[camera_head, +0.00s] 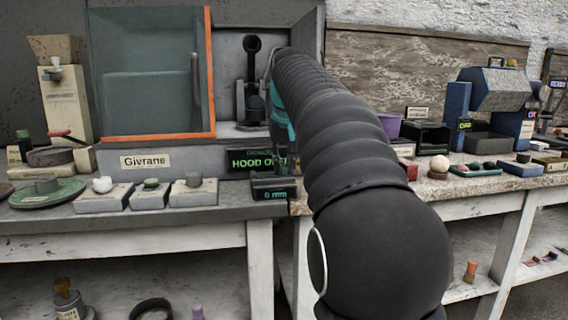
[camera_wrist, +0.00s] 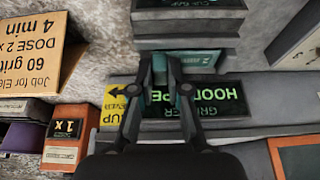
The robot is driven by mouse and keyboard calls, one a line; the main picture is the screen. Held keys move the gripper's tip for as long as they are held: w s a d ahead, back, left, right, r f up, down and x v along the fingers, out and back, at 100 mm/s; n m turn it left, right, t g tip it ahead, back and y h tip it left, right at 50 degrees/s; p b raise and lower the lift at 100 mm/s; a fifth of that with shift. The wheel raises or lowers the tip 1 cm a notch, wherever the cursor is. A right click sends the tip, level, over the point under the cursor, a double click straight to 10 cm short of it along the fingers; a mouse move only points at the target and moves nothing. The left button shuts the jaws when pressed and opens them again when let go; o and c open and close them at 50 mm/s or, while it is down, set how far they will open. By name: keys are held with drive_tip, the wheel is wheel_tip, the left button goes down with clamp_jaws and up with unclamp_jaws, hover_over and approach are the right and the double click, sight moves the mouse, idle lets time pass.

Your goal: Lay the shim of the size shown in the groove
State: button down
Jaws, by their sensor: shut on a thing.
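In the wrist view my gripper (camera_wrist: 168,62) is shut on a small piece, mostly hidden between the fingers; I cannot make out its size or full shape. Just past the fingertips is a dark stepped block (camera_wrist: 190,30) with a "CUP GAP" label and a teal strip (camera_wrist: 205,60). In the head view this block (camera_head: 273,187) stands at the bench front, below the green "HOOD OPEN" display (camera_head: 257,160). My arm hides the gripper in the head view. I cannot tell whether the held piece touches the block. No groove can be made out clearly.
A glass-fronted hood (camera_head: 150,75) with an orange frame stands behind. Several grey blocks with small items, one a white ball (camera_head: 102,184), line the left bench. A green round plate (camera_head: 47,193) is at far left. The wrist view shows a cardboard job card (camera_wrist: 30,60).

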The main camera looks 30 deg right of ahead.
drive_tip(key=shift+f+b, duration=0.3)
drive_tip(key=shift+f, duration=0.2)
drive_tip(key=c, duration=1.1)
unclamp_jaws()
drive_tip(key=shift+o, duration=0.2)
drive_tip(key=shift+r, duration=0.15)
drive_tip(key=shift+r+p, duration=1.95)
drive_tip(key=shift+p, duration=0.35)
